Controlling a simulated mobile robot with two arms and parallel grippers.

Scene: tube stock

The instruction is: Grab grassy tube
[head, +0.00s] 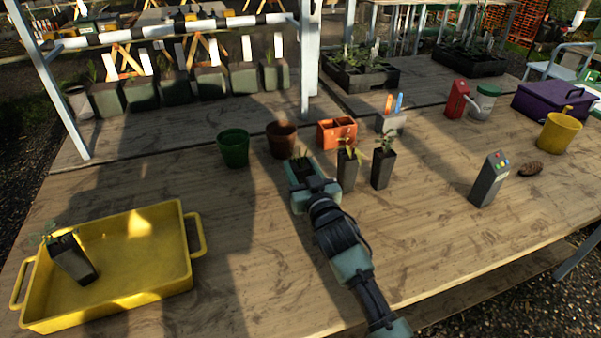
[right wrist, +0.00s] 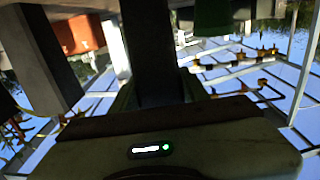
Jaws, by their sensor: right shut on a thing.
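A dark square tube with thin grassy green leaves (head: 301,162) is at the far end of my right arm, in the middle of the table. My right gripper (head: 308,182) is shut on this tube. The gripper and arm hide the tube's lower part, so I cannot tell whether it touches the table. In the right wrist view the dark tube (right wrist: 149,50) stands between the fingers. Two other dark tubes with leafier seedlings, one nearer (head: 347,170) and one farther right (head: 382,168), stand upright just right of the gripper. My left gripper is not in view.
A green pot (head: 234,149), a brown pot (head: 282,140) and an orange box (head: 337,133) stand behind the gripper. A yellow tray (head: 147,291) at left holds a tilted tube with a plant (head: 72,257). A grey box with coloured buttons (head: 488,180) stands right. The front middle tabletop is clear.

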